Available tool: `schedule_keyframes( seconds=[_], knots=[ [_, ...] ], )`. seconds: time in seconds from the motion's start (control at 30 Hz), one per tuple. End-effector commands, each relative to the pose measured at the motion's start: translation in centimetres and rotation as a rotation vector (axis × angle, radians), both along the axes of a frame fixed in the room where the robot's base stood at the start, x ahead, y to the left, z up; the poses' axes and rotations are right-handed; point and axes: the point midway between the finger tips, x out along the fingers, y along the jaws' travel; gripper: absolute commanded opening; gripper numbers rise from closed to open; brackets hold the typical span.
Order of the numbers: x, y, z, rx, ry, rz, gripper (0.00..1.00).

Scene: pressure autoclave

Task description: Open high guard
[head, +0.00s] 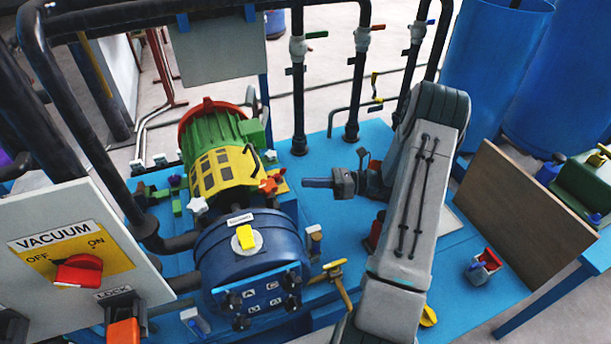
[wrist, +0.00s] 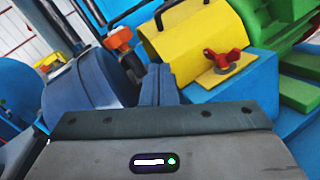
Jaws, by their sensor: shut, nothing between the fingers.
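A yellow guard (head: 222,172) with dark slots covers the part between the green motor and the blue drum; I take it to be the high guard. It looks closed. Its black handle (head: 254,160) is on the right side. In the wrist view the guard (wrist: 195,45) and part of its handle (wrist: 178,12) are ahead of my gripper. A red wing knob (wrist: 222,61) sits on its yellow flange. My gripper (head: 308,183) is shut and empty, to the right of the guard and apart from it. Its fingers (wrist: 158,78) point toward the guard.
The blue drum (head: 245,265) with a yellow knob stands in front of the guard. The green motor (head: 215,128) is behind it. An orange knob (wrist: 120,39) is close to the fingers' left. Vertical pipes (head: 298,90) with valves rise behind. A vacuum panel (head: 75,250) stands at left.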

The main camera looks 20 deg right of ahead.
Motion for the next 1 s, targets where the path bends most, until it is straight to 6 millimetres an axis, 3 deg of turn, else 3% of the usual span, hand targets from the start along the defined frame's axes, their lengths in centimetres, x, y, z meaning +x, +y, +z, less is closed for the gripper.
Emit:
schedule_keyframes(
  seconds=[0.37, 0.6, 1.0],
  knots=[
    [2.6, 7.5, 0.5, 0.0, 0.001, 0.001, 0.0],
    [4.2, 8.9, 2.7, -0.003, -0.002, -0.001, 0.0],
    [4.5, 9.2, 3.0, -0.003, -0.001, -0.002, 0.0]
  ],
)
